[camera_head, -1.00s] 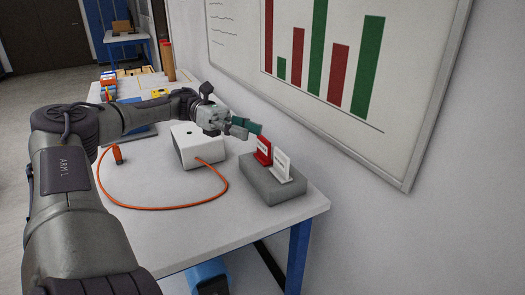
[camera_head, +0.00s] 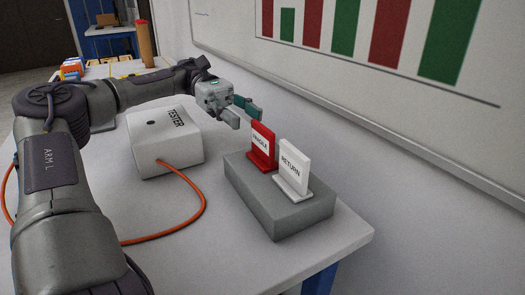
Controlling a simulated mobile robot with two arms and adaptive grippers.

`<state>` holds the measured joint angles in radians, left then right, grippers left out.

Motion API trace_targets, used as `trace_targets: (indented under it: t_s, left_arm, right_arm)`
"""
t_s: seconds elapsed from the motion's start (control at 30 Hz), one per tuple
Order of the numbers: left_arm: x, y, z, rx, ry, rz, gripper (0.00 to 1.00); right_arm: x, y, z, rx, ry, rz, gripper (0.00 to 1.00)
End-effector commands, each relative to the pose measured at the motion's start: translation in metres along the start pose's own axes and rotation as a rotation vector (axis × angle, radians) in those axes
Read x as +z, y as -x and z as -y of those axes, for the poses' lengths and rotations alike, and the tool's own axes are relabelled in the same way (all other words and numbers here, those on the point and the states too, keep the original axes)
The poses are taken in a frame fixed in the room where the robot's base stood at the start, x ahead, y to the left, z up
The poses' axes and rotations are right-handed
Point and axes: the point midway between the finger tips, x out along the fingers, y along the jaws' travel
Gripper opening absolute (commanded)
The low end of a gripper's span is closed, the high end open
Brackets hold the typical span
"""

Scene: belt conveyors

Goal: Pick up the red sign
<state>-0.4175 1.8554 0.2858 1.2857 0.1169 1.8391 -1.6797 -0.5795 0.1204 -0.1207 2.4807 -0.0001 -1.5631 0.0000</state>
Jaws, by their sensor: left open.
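The red sign (camera_head: 263,147) stands upright on a grey block (camera_head: 278,215) near the table's right edge. It has a white label whose word is hard to read. A white sign (camera_head: 293,168) marked RETURN stands beside it on the same block, nearer to me. My left gripper (camera_head: 246,113) is open and empty, with its fingers just behind and left of the red sign's top. I cannot tell whether a finger touches the sign. My right gripper is not in view.
A white TESTER box (camera_head: 165,142) with an orange cable (camera_head: 198,193) sits left of the block. A whiteboard (camera_head: 370,120) on the wall runs along the right. A brown cylinder (camera_head: 146,42) stands farther back.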

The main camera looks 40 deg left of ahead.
Motion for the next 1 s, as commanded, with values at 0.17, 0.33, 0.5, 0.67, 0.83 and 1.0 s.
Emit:
trace_targets:
  t_s: [0.17,0.33,0.5,0.67,0.83,1.0]
  left_arm:
    - [0.0,-0.028,0.001,-0.002,-0.001,0.001,0.43]
    - [0.0,-0.039,0.001,0.0,0.0,0.0,0.43]
    - [0.001,-0.055,0.004,-0.001,-0.003,0.002,0.43]
    - [0.0,-0.078,0.007,-0.003,-0.001,-0.001,0.43]
    - [0.0,-0.091,0.007,0.001,0.0,0.0,0.43]
    - [0.0,-0.091,0.007,0.001,0.0,0.0,0.43]
  right_arm:
    - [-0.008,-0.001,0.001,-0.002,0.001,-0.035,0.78]
    - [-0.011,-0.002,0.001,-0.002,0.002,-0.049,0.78]
    - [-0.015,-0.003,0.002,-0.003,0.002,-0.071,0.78]
    - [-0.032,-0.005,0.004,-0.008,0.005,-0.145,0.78]
    - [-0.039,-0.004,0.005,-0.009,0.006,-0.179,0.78]
    - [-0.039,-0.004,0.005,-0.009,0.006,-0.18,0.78]
